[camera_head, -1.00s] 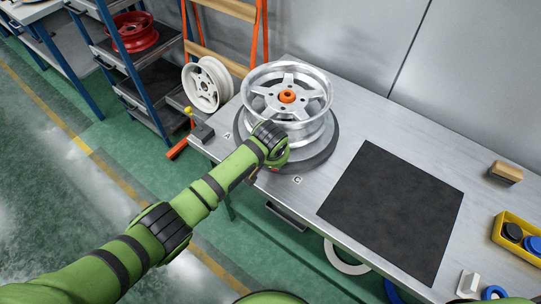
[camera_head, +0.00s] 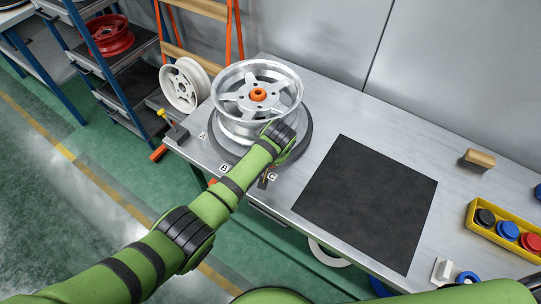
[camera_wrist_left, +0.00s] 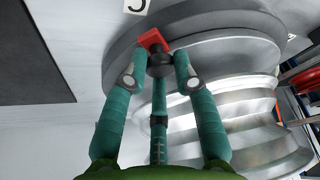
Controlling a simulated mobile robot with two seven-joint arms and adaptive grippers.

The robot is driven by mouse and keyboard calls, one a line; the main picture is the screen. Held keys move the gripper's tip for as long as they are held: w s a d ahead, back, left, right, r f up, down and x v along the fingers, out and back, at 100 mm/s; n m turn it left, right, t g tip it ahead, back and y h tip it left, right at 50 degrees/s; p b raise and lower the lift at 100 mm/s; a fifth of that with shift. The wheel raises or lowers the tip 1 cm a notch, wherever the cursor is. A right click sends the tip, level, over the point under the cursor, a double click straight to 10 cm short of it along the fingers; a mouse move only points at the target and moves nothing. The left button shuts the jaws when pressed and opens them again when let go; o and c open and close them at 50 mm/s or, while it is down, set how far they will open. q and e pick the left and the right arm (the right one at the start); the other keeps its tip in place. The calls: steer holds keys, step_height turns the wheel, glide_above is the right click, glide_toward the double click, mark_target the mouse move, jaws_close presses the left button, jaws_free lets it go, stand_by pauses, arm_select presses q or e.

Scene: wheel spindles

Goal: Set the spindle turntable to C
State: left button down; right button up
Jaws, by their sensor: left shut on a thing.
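The spindle turntable is a round grey plate (camera_head: 301,136) on the bench, with a silver wheel (camera_head: 225,88) on its orange-capped spindle. Labels A (camera_head: 203,136), B (camera_head: 223,168) and C (camera_head: 272,177) lie along its front edge. My left gripper (camera_wrist_left: 158,75) is shut on the turntable's dark knob (camera_wrist_left: 160,62) at the plate's rim. A red pointer (camera_wrist_left: 152,40) beside the knob faces close to the C label (camera_wrist_left: 137,5); exact alignment is hard to tell. In the head view my left wrist hides the knob. My right gripper is out of view.
A black mat (camera_head: 365,203) lies right of the turntable. A yellow tray (camera_head: 490,231) with coloured caps and a wooden block (camera_head: 480,158) are farther right. A yellow-tipped clamp-like object (camera_head: 176,130) stands at the left bench edge. A white wheel (camera_head: 183,86) is behind it.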

arm_select(q)
steer(key=shift+w+d+r, duration=0.1)
steer(key=shift+w+r, duration=0.2)
steer(key=shift+r, duration=0.05)
steer(key=c, duration=1)
jaws_free()
steer(key=shift+s+f, duration=0.1)
steer(key=shift+f, duration=0.1)
steer(key=v, duration=0.7)
steer(key=shift+s+r, duration=0.15)
steer(key=shift+r, duration=0.05)
